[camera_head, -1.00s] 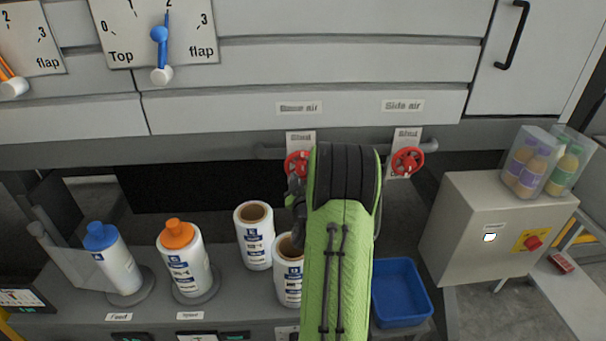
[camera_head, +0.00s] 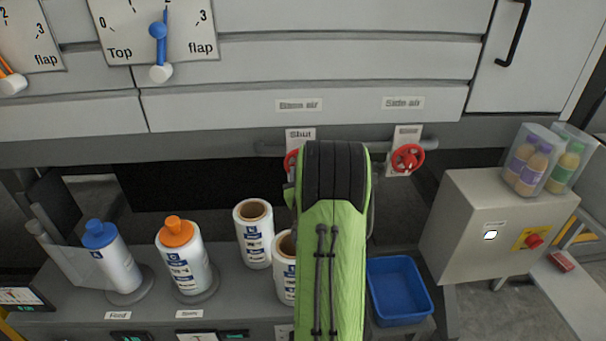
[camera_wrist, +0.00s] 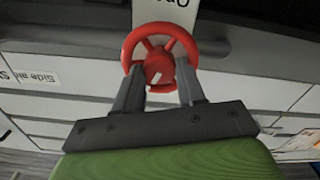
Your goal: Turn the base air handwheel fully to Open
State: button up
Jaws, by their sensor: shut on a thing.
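The red base air handwheel (camera_head: 291,162) sits on the pipe under the "Base air" label (camera_head: 299,105); my arm covers most of it in the head view. In the wrist view the handwheel (camera_wrist: 158,55) is at top centre, its ring and hub in plain sight. My gripper (camera_wrist: 160,75) has its two dark fingers on the wheel's near part, one on either side of the hub, and is shut on it. A plate behind the wheel shows part of "Open" (camera_wrist: 170,4). In the head view the plate above the wheel reads "Shut" (camera_head: 300,134).
The red side air handwheel (camera_head: 408,159) is to the right on the same pipe. Bottles (camera_head: 181,256) and label rolls (camera_head: 254,235) stand on the shelf below left. A blue bin (camera_head: 401,292) is below right. A grey box (camera_head: 490,225) stands farther right.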

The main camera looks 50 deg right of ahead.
jog(key=shift+f+m+p, duration=0.15)
jog(key=shift+m+p, duration=1.3)
jog(key=shift+m, duration=14.45)
jog(key=o, duration=1.1)
jog(key=shift+c, duration=0.2)
